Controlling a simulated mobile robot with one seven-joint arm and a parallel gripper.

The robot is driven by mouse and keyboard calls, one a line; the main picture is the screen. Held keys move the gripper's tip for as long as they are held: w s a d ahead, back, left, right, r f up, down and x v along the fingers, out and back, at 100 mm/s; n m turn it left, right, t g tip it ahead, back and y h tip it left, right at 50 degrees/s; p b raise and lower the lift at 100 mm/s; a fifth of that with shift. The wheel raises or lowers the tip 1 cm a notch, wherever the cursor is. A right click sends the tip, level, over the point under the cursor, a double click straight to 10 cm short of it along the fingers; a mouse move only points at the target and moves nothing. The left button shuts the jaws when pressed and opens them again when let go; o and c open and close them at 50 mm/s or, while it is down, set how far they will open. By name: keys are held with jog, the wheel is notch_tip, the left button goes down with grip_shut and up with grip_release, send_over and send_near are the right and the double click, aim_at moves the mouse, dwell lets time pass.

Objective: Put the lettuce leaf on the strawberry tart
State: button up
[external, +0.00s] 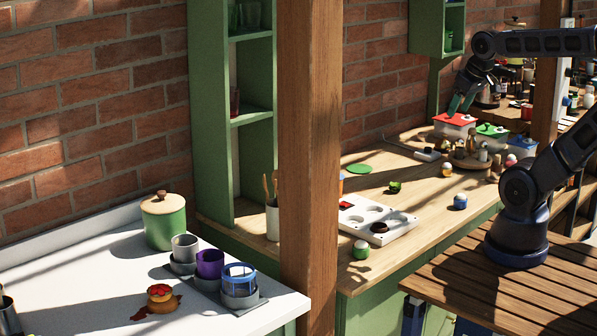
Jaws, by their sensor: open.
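My gripper (460,104) is at the back right, just above the red-lidded container (454,120). Its fingers point down and hold nothing that I can see. A small crumpled green piece (394,187), possibly the lettuce leaf, lies on the wooden counter behind the white tray. I cannot tell for sure which is the leaf.
Containers with green (491,131) and blue (523,146) lids stand right of the red-lidded one. Bottles crowd a round wooden board. A blue item (460,201) and a green jar (361,249) stand on the counter. A wooden post (309,150) hides part of it.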

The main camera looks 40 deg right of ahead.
jog(key=w+d+f+n+g+h, duration=0.1)
jog(key=w+f+n+g+h, duration=0.6)
jog(key=w+f+n, duration=1.1)
jog(key=t+h, duration=0.2)
jog(key=h, duration=0.2)
send_near(395, 183)
jog(key=shift+s+a+r, duration=0.15)
jog(key=shift+s+r, duration=0.1)
jog(key=shift+r, duration=0.25)
jog(key=shift+w+f, duration=0.1)
jog(key=shift+f, duration=0.2)
jog(key=x, duration=1)
jog(key=shift+f, duration=0.3)
jog(key=c, duration=1.1)
